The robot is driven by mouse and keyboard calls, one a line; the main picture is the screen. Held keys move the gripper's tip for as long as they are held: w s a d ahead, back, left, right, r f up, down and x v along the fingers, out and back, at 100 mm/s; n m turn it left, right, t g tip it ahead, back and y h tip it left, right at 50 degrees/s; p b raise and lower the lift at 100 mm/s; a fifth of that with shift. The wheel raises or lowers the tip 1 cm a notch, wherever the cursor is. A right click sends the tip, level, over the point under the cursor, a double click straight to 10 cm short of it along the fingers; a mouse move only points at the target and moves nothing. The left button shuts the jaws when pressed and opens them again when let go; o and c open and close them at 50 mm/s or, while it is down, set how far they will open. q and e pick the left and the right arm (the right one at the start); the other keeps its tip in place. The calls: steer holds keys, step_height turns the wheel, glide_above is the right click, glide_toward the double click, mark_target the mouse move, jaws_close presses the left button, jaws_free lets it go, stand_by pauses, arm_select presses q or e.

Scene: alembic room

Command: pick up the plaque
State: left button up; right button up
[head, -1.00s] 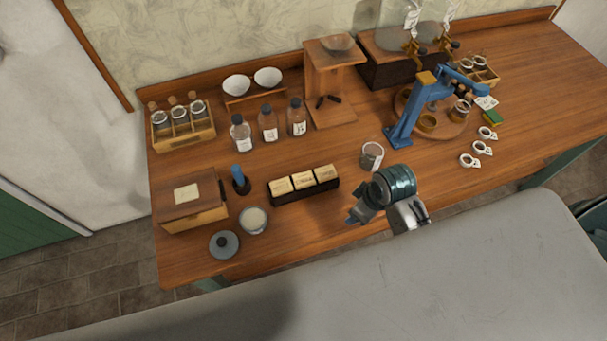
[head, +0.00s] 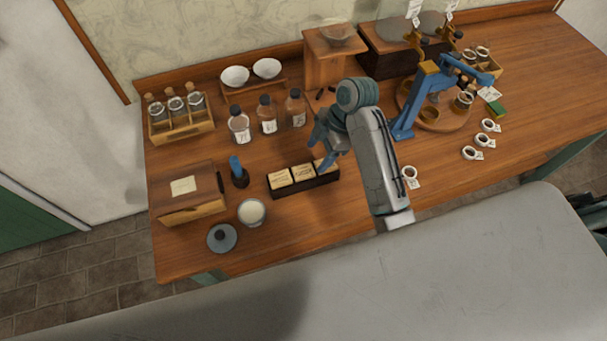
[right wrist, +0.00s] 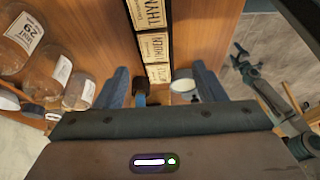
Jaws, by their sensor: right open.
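No piece is clearly marked as the plaque. Three cream labelled blocks (head: 303,173) stand in a row in a dark rack (head: 308,185) at the table's front middle. The right-hand block is partly covered by my right gripper (head: 322,147), which hangs over that end of the rack. In the right wrist view the open, empty jaws (right wrist: 160,82) straddle the line of the rack, with the printed blocks (right wrist: 154,45) showing beyond and between the fingers. I cannot tell how high the fingertips are above them. A dark jointed part (right wrist: 247,65) at the right of that view may be my left gripper.
Several labelled bottles (head: 239,127) stand behind the rack. A blue-handled tool (head: 238,172), a wooden box (head: 188,190) and a white-filled jar (head: 251,212) are left of it. A blue press (head: 425,95) stands right. White ring tags (head: 410,177) lie at the right front.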

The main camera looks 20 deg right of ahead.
mark_target(304, 171)
steer(key=shift+b+x, duration=0.55)
steer(key=shift+x, duration=0.7)
steer(key=shift+w+a+f+p, duration=0.2)
steer(key=shift+f+p, duration=0.15)
steer(key=shift+f, duration=0.1)
steer(key=p+x, duration=0.1)
steer(key=x, duration=0.2)
steer(key=shift+w+f+p, duration=0.1)
steer(key=shift+w+p, duration=0.05)
steer(key=shift+p, duration=0.25)
arm_select(q)
steer(key=shift+a+r, duration=0.1)
steer(key=shift+r, duration=0.1)
arm_select(e)
steer(key=shift+a+f, duration=0.2)
steer(key=shift+f, duration=0.25)
steer(key=shift+c, duration=0.4)
steer(key=c, duration=1)
